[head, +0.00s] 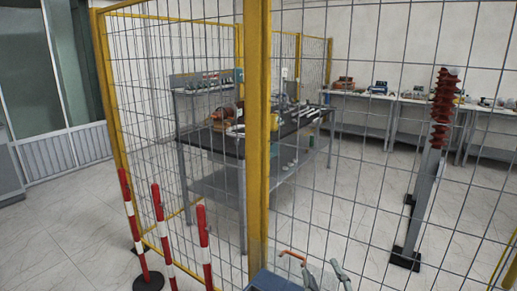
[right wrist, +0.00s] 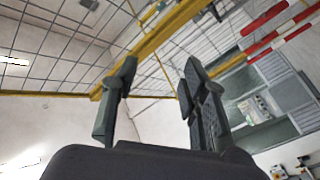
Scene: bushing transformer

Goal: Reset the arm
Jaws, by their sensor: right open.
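My right gripper (right wrist: 158,88) shows in the right wrist view. Its two dark fingers stand apart with nothing between them. A yellow fence frame and mesh show beyond the fingers, and the gripper touches nothing that I can see. I cannot make out this gripper clearly in the head view. My left gripper is in neither view. The bushing (head: 441,105), a red-brown ribbed column, stands upright on a grey post behind the mesh at the right of the head view.
A yellow-framed mesh fence (head: 257,130) stands close in front. Red-and-white posts (head: 163,225) stand at lower left. A blue box (head: 274,282) with orange and grey handles is at bottom centre. Behind the mesh are a dark workbench (head: 225,145) and back-wall tables. Floor at left is partly clear.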

